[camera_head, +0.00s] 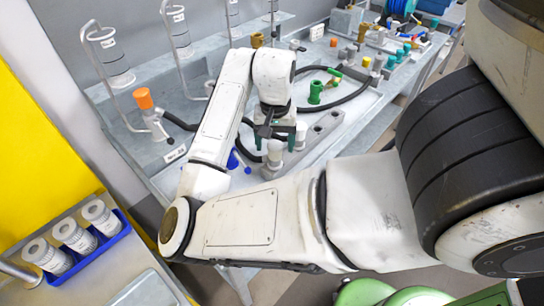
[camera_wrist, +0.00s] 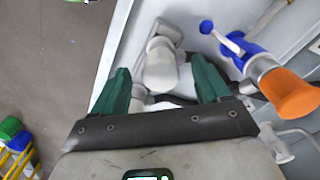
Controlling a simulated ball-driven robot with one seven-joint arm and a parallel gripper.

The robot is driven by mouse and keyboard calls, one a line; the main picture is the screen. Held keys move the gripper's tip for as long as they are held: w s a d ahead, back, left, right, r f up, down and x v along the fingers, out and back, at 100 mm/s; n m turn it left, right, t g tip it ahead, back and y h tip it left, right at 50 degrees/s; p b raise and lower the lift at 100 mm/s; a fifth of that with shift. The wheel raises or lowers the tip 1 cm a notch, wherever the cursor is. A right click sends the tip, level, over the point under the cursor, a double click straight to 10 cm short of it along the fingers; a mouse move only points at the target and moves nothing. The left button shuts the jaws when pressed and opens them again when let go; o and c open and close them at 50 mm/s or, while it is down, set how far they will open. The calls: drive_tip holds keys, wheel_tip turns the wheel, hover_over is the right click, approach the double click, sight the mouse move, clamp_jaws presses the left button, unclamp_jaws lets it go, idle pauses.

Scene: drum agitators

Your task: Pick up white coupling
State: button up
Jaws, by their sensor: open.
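A white coupling (camera_wrist: 160,68), a rounded cylinder with a narrower grey-white neck, shows between the two green fingers in the wrist view. In the head view a white coupling (camera_head: 274,152) stands just below my gripper (camera_head: 277,141), at the grey fixture on the bench. My gripper is open, with a finger on each side of the coupling in the wrist view. I cannot tell whether either finger touches it. The lower part of the coupling is partly hidden by the gripper. Another white piece (camera_head: 301,132) stands just right of the gripper.
An orange-capped fitting (camera_wrist: 295,95) with a blue handle (camera_wrist: 222,38) is right of the fingers in the wrist view. A grey block with holes (camera_head: 322,128) and a green fitting (camera_head: 315,92) lie nearby. A blue tray (camera_head: 100,245) of white cylinders is at lower left.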

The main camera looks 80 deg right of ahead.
sight(275, 157)
drive_tip(key=shift+d+f+p, duration=0.2)
drive_tip(key=shift+f+p, duration=0.2)
drive_tip(key=shift+f, duration=2.85)
drive_tip(key=shift+c, duration=0.3)
drive_tip(key=c, duration=1.3)
drive_tip(key=shift+r, duration=0.1)
drive_tip(key=shift+r, duration=0.5)
drive_tip(key=s+r, duration=0.8)
drive_tip(key=s, duration=0.1)
drive_tip(key=s+r+p, duration=0.1)
drive_tip(key=s+r, duration=0.3)
drive_tip(key=s, duration=0.1)
drive_tip(key=shift+d, duration=0.35)
